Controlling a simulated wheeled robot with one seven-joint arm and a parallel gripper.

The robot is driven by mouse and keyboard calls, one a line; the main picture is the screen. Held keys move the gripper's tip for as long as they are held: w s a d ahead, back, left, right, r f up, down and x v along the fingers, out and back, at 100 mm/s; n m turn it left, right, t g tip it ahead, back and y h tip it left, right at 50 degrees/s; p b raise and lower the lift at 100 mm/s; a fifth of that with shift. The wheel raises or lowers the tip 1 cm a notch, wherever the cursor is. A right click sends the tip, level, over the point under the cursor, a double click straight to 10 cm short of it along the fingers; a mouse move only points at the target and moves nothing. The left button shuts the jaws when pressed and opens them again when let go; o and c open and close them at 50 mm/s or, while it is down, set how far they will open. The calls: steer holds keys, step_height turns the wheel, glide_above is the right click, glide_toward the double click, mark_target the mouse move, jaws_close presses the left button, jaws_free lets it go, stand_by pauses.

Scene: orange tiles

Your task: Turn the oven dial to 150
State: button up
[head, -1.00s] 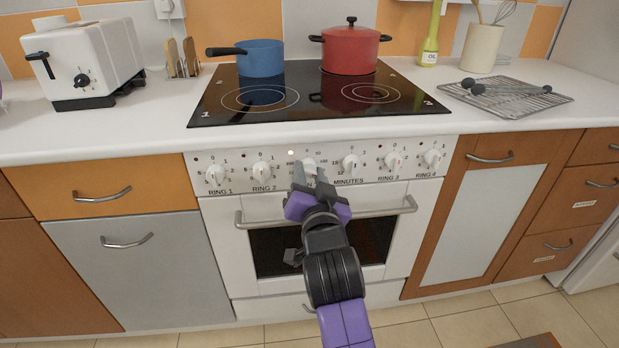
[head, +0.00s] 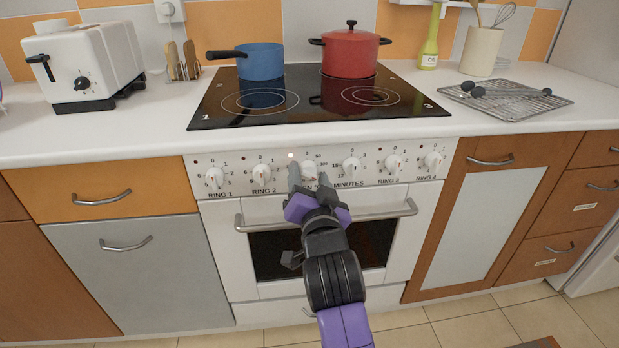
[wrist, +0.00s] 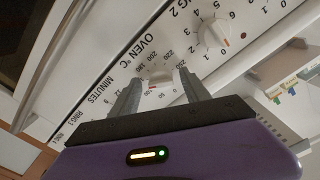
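The oven dial (wrist: 160,79) is a white knob on the cooker's front panel, labelled OVEN °C in the wrist view. Its top shows in the head view (head: 309,170), above my gripper. My gripper (wrist: 160,84) is open, with one grey finger on each side of the knob; the head view also shows its fingers apart (head: 309,181). I cannot tell whether either finger touches the knob. A reddish mark shows at the knob's lower edge, near the printed 100. The 150 label is hidden by a finger, so the exact setting is unclear.
Ring 2 dial (head: 262,173) is left of the oven dial and the minutes dial (head: 351,167) right. The oven door handle (head: 390,213) runs below the panel. A small lamp (head: 291,155) glows above. Blue (head: 260,61) and red (head: 350,52) pots stand on the hob.

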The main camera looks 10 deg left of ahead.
steer(key=shift+s, duration=0.1)
steer(key=p+v, duration=0.1)
steer(key=v, duration=0.6)
steer(key=shift+s, duration=0.35)
steer(key=shift+d+r, duration=0.1)
